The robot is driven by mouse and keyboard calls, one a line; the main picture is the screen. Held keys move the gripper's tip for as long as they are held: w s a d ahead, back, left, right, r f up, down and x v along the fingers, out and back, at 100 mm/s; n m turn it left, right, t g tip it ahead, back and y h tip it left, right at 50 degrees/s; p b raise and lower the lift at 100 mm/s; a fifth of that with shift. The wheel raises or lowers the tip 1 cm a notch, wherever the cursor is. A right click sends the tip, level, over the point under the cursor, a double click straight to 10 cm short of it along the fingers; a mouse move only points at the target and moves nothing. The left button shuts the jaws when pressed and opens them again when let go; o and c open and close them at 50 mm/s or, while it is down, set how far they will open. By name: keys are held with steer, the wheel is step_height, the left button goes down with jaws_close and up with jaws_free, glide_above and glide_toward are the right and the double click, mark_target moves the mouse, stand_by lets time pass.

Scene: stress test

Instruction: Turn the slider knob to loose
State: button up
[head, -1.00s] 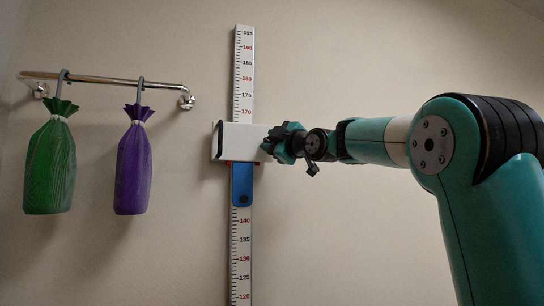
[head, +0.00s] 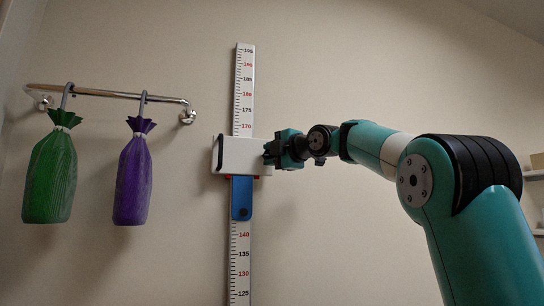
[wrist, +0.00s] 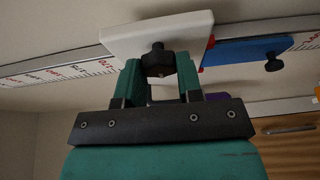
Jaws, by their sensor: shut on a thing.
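The white slider (head: 240,155) sits on the upright wall scale (head: 244,95), just below the 170 mark. In the wrist view the slider (wrist: 125,38) has a dark knob (wrist: 158,58) on its side. My gripper (wrist: 159,68) has its two green fingers on either side of this knob and is shut on it. In the head view my gripper (head: 269,153) is at the slider's right side and hides the knob. I cannot read any loose or tight marking.
A blue piece (head: 242,190) with its own black knob (head: 243,212) is directly below the slider. Green (head: 49,180) and purple (head: 132,182) bags hang from a wall rail (head: 100,94) at the left. Shelves (head: 536,176) show at the far right.

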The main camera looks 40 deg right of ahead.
stand_by(0.3)
steer(key=o, duration=0.9)
steer(key=s+b, duration=0.1)
steer(key=s, duration=0.4)
steer(key=s+d+b, duration=0.1)
steer(key=s+b, duration=0.1)
steer(key=s, duration=0.4)
steer(key=s+d+b, duration=0.1)
steer(key=s+b, duration=0.1)
steer(key=s, duration=0.4)
steer(key=shift+s, duration=0.15)
